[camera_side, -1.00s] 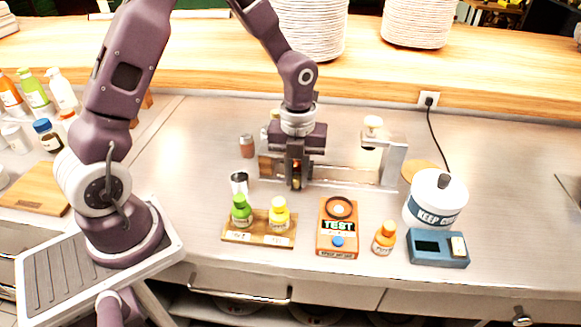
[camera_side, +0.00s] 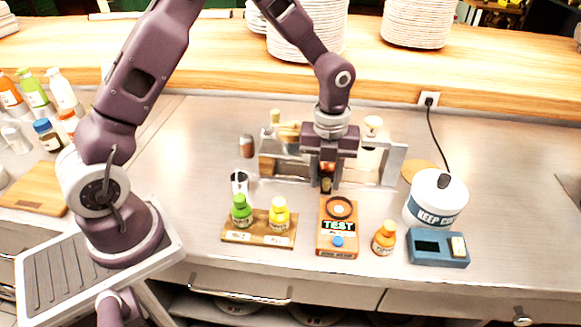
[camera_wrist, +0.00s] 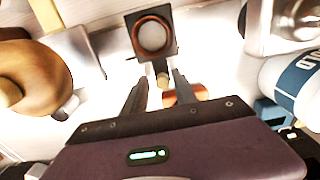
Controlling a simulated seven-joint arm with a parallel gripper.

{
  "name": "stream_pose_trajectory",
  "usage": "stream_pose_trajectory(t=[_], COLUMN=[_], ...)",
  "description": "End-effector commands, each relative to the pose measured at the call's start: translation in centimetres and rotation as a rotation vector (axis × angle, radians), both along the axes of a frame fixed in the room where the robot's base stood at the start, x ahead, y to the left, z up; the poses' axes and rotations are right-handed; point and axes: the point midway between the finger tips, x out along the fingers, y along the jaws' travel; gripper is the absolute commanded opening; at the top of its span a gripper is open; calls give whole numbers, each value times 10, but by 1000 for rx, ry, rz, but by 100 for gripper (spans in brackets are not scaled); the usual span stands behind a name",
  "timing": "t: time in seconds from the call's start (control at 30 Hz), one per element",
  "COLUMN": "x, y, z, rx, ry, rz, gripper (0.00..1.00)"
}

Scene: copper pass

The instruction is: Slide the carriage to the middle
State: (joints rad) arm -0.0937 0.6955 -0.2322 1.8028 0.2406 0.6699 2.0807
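The carriage (camera_wrist: 153,36) shows in the wrist view as a dark square plate with a copper ring around a pale round centre. A small brass knob (camera_wrist: 163,79) sits on its near edge. My gripper (camera_side: 326,188) is at the carriage, its two fingers on either side of the knob and apparently closed on it; exact contact is hard to see. In the side view my gripper hides most of the carriage. The low rail frame (camera_side: 366,180) runs left to right behind my gripper, which is about halfway between its ends.
A grey bracket (camera_side: 397,162) stands at the frame's right end, and a wooden block (camera_side: 267,166) at its left end. In front are a bottle tray (camera_side: 238,237), an orange TEST box (camera_side: 337,240) and an orange bottle (camera_side: 384,238). A white pot (camera_side: 437,200) stands right.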

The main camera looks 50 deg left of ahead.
Motion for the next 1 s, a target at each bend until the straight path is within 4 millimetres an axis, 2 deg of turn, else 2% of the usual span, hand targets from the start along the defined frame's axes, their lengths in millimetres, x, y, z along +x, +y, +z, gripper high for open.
stream_pose_trajectory(t=[0.33, 0.8, 1.0], x=[0, 0, -1], y=[0, 0, 0], z=[3, 52, 60], rx=[-1, -1, -1], ry=[-1, -1, 1], rz=[0, 1, 1], gripper=[36, 36, 36])
